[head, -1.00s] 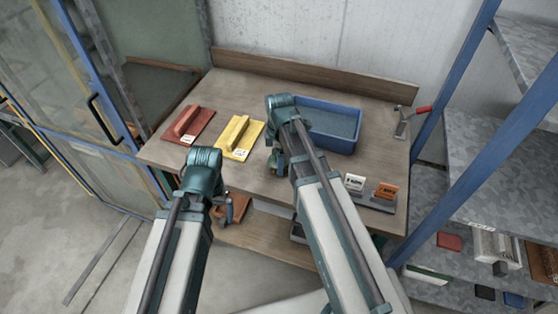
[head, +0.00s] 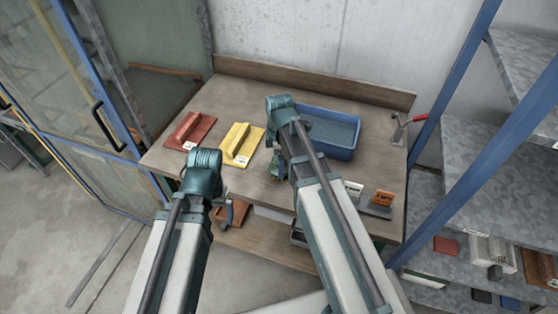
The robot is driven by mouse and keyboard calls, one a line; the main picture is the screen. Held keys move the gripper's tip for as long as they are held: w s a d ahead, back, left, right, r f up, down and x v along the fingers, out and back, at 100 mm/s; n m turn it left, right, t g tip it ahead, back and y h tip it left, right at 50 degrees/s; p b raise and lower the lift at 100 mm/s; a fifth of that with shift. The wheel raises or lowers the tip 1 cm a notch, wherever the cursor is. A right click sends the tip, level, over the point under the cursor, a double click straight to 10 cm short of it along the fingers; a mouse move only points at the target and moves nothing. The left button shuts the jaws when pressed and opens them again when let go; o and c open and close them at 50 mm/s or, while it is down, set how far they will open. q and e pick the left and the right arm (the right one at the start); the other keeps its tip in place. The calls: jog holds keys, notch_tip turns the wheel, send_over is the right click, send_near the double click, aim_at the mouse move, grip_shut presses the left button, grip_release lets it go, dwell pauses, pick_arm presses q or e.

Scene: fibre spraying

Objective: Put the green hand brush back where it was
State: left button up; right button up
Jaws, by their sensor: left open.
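I cannot make out a green hand brush for certain in the head view. My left gripper (head: 227,208) is open in front of the table's front edge, partly hidden by its own teal wrist. My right gripper (head: 278,165) is over the table, just left of the blue tub (head: 335,151); its jaws are mostly hidden behind its arm. A greenish patch shows at that gripper, but I cannot tell whether it is a brush or part of the gripper. The wooden table (head: 225,95) has a raised back board.
A red float (head: 184,134) and a yellow float (head: 236,148) lie at left on the table. An orange-handled tool (head: 382,200) lies front right, a red-handled tool (head: 402,125) back right. Grey shelves (head: 470,225) stand right, a blue-framed glass cabinet (head: 75,90) left.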

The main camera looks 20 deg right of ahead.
notch_tip(320, 180, up, 9)
jog(key=p, duration=0.8)
jog(key=shift+f, duration=0.15)
notch_tip(320, 180, down, 12)
jog(key=b, duration=1.2)
